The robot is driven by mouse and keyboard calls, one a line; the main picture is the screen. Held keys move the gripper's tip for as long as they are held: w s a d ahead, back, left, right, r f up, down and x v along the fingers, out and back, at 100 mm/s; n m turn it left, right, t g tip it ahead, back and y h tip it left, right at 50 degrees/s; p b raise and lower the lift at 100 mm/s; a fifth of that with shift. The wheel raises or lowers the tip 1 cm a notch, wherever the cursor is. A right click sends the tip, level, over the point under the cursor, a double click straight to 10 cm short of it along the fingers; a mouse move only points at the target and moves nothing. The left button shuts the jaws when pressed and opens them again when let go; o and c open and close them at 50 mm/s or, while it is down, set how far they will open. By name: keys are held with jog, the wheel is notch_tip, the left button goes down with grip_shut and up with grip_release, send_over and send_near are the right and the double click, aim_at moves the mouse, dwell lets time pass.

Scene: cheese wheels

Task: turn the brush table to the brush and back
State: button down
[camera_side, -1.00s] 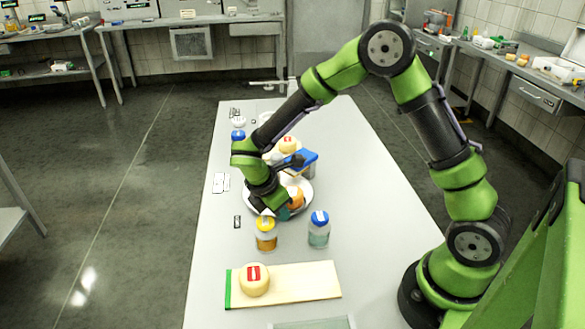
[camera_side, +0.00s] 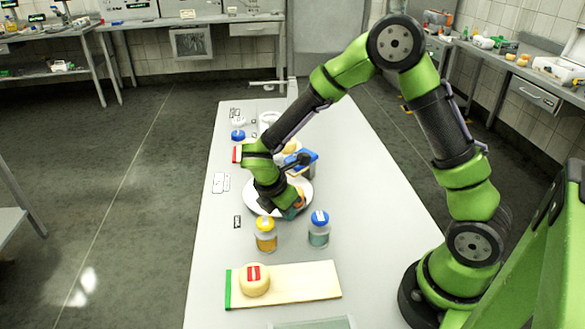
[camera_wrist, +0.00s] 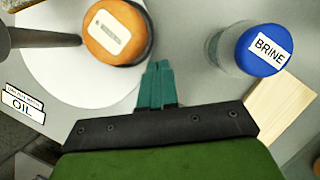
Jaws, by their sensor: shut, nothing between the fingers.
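The brush table is a round white disc (camera_side: 252,206) in the middle of the worktable; it fills the upper left of the wrist view (camera_wrist: 70,82). An orange-brown cheese wheel with a pale label (camera_wrist: 115,32) sits near its edge; in the side view it is partly hidden behind my gripper. A grey rod on a post (camera_wrist: 35,38) reaches over the disc to the cheese; I cannot tell whether it is the brush. My gripper (camera_side: 291,212) is low at the disc's front edge. Its teal fingers (camera_wrist: 157,72) are together and empty, just beside the cheese; contact is unclear.
A blue-capped brine jar (camera_side: 319,230) stands close on the right, and a yellow-capped jar (camera_side: 266,234) in front. A pale cheese (camera_side: 254,281) lies on a wooden board (camera_side: 305,283) nearer. A blue-topped box (camera_side: 302,160) stands behind the disc. The right side of the table is clear.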

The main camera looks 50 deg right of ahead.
jog(key=shift+s+d, duration=0.15)
jog(key=shift+s+d+n+t, duration=0.45)
jog(key=shift+d+n, duration=0.35)
jog(key=shift+n, duration=0.2)
jog(key=shift+s+d+n+t, duration=0.2)
jog(key=shift+s+d+n, duration=0.1)
jog(key=shift+d+n, duration=0.3)
jog(key=shift+s+d+n+t, duration=0.15)
jog(key=shift+s+d+n, duration=0.1)
jog(key=shift+d+n, duration=0.35)
jog(key=shift+s+d+n+t+y, duration=0.2)
jog(key=shift+d+n+t+y, duration=0.15)
jog(key=shift+d+n, duration=0.8)
jog(key=shift+d+n+t, duration=0.45)
jog(key=shift+d+n, duration=0.5)
jog(key=shift+n, duration=0.1)
jog(key=shift+w+d+n+y, duration=0.2)
jog(key=shift+d+n+y, duration=0.15)
jog(key=shift+d+n, duration=0.6)
jog(key=shift+w+d+n+t+y, duration=0.25)
jog(key=shift+w+d+n, duration=0.05)
jog(key=shift+d+n, duration=0.4)
jog(key=shift+w+d+n+t+y, duration=0.25)
jog(key=shift+d+n, duration=0.4)
jog(key=shift+w+d, duration=1.45)
jog(key=shift+d, duration=0.2)
jog(key=shift+w, duration=0.1)
